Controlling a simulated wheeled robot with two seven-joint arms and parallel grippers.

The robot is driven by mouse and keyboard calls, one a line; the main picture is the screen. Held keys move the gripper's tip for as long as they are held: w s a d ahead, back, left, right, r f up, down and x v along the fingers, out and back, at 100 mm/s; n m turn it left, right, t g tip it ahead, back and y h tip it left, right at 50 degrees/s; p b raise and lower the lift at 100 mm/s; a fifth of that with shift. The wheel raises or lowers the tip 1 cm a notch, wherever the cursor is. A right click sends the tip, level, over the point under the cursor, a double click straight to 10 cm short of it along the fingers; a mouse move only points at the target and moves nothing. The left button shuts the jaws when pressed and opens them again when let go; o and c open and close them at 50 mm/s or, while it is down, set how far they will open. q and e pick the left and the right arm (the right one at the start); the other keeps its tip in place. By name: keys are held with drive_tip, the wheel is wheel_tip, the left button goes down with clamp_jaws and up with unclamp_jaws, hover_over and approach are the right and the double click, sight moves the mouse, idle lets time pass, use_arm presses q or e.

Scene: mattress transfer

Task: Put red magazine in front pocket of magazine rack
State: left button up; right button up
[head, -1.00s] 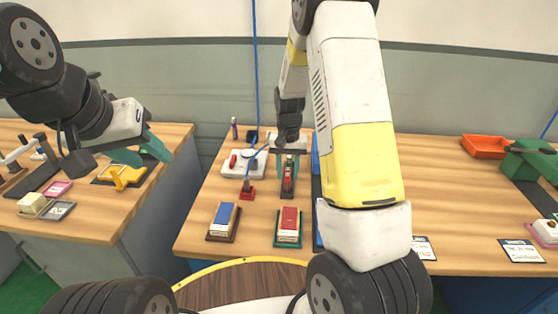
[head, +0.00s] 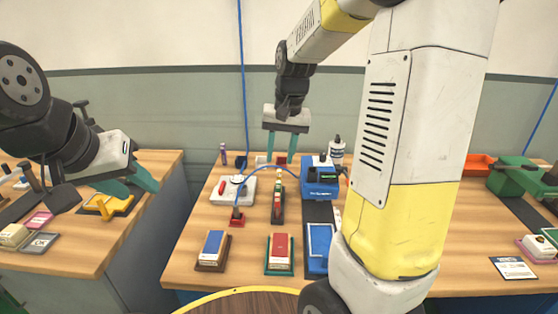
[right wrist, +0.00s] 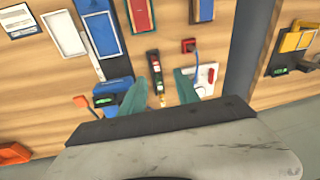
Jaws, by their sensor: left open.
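A red flat block (head: 279,247) with a pale lower part sits in a teal holder (head: 279,270) near the table's front edge. It also shows in the right wrist view (right wrist: 138,14). I cannot tell whether it is the red magazine. A narrow dark stand (head: 278,213) with red and green parts stands behind it. No magazine rack can be told for sure. My right gripper (head: 280,158) is open and empty, raised above the table's back part; its fingers (right wrist: 157,92) frame the dark stand. My left gripper (head: 145,182) is open and empty over the left table's right edge.
A blue block in a brown holder (head: 212,250) stands left of the red one. A white device (head: 232,190) with a red plug (head: 237,217), a blue machine (head: 320,178) and a bottle (head: 337,150) stand nearby. My right arm hides part of the table.

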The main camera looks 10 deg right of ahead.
drive_tip(key=s+a+r+n+t, duration=0.1)
drive_tip(key=s+r, duration=0.3)
drive_tip(key=s, duration=0.5)
drive_tip(key=s+r+n+t+y, duration=0.1)
drive_tip(key=s+r+n+t, duration=0.1)
drive_tip(key=s, duration=0.7)
drive_tip(key=shift+s+a+r+t, duration=0.3)
drive_tip(key=shift+a+r+t, duration=0.05)
drive_tip(key=shift+r+t, duration=0.5)
